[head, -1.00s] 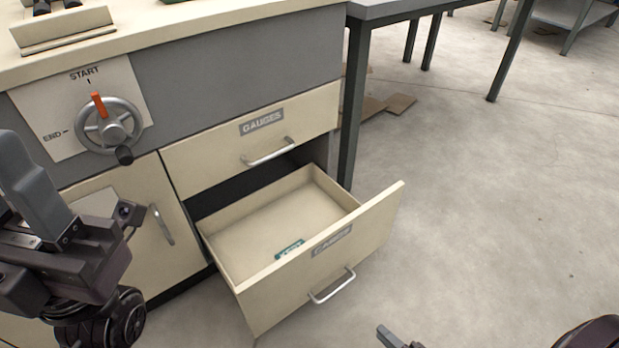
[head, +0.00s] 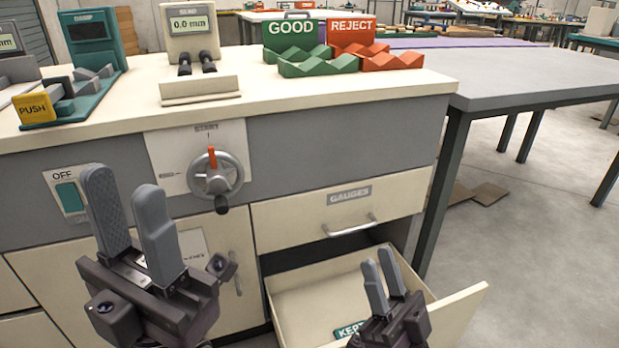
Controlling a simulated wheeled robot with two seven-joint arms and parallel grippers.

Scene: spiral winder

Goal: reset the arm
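My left gripper (head: 124,184) is raised in front of the cabinet, left of the handwheel, with a gap between its fingers and nothing in it. My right gripper (head: 378,258) is raised in front of the open drawer (head: 454,318), with a narrower gap between its fingers and nothing in it. The grey handwheel (head: 216,182) sits on a pale plate (head: 165,158). Its orange pointer (head: 212,157) points up at the START mark. Its dark knob (head: 221,204) hangs at the bottom. Neither gripper appears to touch the wheel.
A gauge reading 0.0 mm (head: 189,24), a green GOOD tray (head: 300,65) and a red REJECT tray (head: 385,61) stand on the worktop. A yellow PUSH block (head: 34,107) is at left. The GAUGES drawer (head: 285,220) is shut. Open floor lies at right.

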